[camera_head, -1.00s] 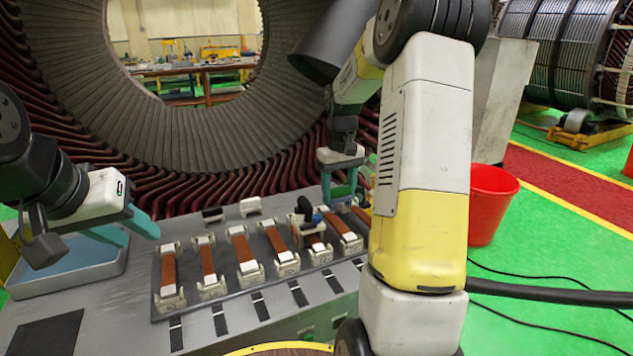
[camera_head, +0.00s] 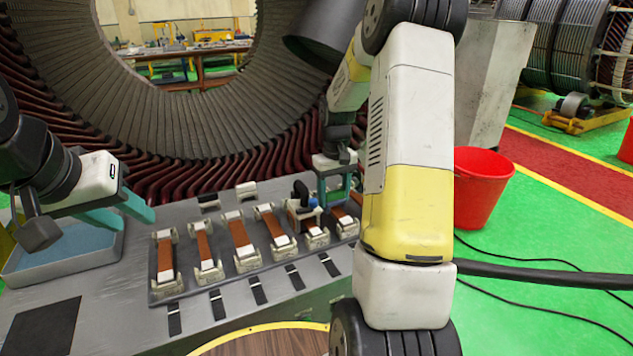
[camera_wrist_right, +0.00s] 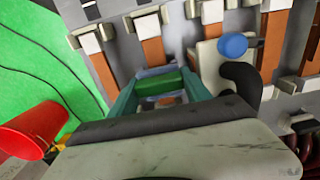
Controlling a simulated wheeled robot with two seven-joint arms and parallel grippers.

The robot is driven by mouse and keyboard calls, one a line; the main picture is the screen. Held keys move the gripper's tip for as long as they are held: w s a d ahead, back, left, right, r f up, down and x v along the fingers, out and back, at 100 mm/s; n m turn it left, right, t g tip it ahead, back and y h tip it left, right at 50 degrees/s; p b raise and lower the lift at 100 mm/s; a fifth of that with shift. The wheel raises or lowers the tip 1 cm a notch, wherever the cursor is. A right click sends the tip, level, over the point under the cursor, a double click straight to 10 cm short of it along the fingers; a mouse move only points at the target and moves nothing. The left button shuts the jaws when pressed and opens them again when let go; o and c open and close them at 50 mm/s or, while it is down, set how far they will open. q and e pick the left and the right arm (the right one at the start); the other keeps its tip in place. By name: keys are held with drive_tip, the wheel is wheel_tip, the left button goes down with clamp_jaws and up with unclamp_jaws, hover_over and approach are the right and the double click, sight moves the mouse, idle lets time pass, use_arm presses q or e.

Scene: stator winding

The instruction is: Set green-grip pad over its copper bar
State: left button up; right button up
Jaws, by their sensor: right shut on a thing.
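My right gripper (camera_head: 336,192) is shut on the green-grip pad, which shows as a green block between its teal fingers in the right wrist view (camera_wrist_right: 160,82). The gripper points down at the right end of the bar row. A copper bar (camera_wrist_right: 152,50) runs under the pad in the wrist view; whether the pad touches it is hidden. In the head view part of a copper bar (camera_head: 341,214) shows below the fingers. My left gripper (camera_head: 128,212) is open and empty, left of the row.
Several copper bars, such as this one (camera_head: 240,237), lie in pale end holders on a dark mat. A black-handled pad with a blue knob (camera_head: 313,203) stands just left of my right gripper. A blue-lined tray (camera_head: 65,250) is at left, a red bucket (camera_head: 482,190) at right.

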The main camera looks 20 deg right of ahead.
sight(333, 191)
drive_tip(key=shift+f, duration=0.25)
drive_tip(key=o, duration=1.5)
drive_tip(key=shift+r, duration=0.1)
wheel_tip(333, 191, up, 6)
drive_tip(key=shift+r, duration=0.6)
drive_tip(key=shift+s+a+r, duration=0.2)
drive_tip(key=shift+r, duration=0.25)
drive_tip(key=s+a+r+t, duration=0.3)
drive_tip(key=s+a+r, duration=0.3)
drive_tip(key=s+r, duration=0.35)
drive_tip(key=s+a+r+t+y, duration=0.1)
drive_tip(key=s+a, duration=0.2)
drive_tip(key=s, duration=0.4)
drive_tip(key=s+a+r+m+t+y, duration=0.1)
drive_tip(key=s+a+r+t, duration=0.1)
drive_tip(key=s, duration=0.5)
drive_tip(key=shift+a, duration=0.9)
